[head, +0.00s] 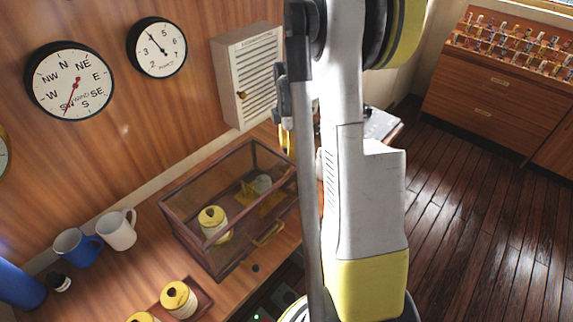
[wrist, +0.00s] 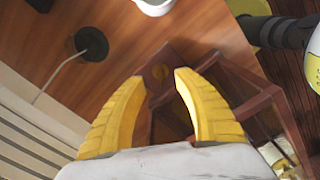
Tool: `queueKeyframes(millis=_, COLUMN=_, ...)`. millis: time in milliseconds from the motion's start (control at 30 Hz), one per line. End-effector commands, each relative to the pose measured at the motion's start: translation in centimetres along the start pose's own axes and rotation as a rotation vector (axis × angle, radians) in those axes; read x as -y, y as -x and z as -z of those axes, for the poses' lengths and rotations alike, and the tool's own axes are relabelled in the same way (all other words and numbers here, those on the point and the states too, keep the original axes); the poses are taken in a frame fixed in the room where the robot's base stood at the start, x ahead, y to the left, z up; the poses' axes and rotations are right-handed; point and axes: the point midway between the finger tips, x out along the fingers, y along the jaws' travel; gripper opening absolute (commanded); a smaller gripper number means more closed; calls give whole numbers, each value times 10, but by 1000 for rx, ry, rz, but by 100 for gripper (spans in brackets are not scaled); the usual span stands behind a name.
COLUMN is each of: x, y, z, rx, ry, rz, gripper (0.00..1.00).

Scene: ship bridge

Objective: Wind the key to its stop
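I cannot pick out a key for certain in either view. A glass case (head: 170,222) with a dark wooden frame stands on the wooden counter in the head view. Inside it are a yellow-and-white canister (head: 213,222) and other yellow and pale items, seen unclearly through the glass. A brass-coloured handle-like piece (head: 268,234) is at its front side. My gripper (wrist: 160,76) shows two yellow fingers, apart, with nothing seen held between them. In the head view my arm hides most of the gripper.
A louvred box (head: 247,75) hangs on the wall behind. A drawer cabinet (head: 500,90) stands right. Open floor (head: 460,220) lies right of my arm.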

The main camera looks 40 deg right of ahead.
Motion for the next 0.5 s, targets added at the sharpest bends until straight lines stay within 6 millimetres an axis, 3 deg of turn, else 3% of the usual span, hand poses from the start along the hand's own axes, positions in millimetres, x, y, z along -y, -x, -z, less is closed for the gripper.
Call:
queueKeyframes(millis=33, x=-1, y=-14, z=0, rx=0, ry=0, rz=0, gripper=38)
queueKeyframes(millis=200, x=0, y=-45, z=0, rx=0, ry=0, rz=0, gripper=38)
queueKeyframes(millis=500, x=0, y=-66, z=0, rx=0, ry=0, rz=0, gripper=38)
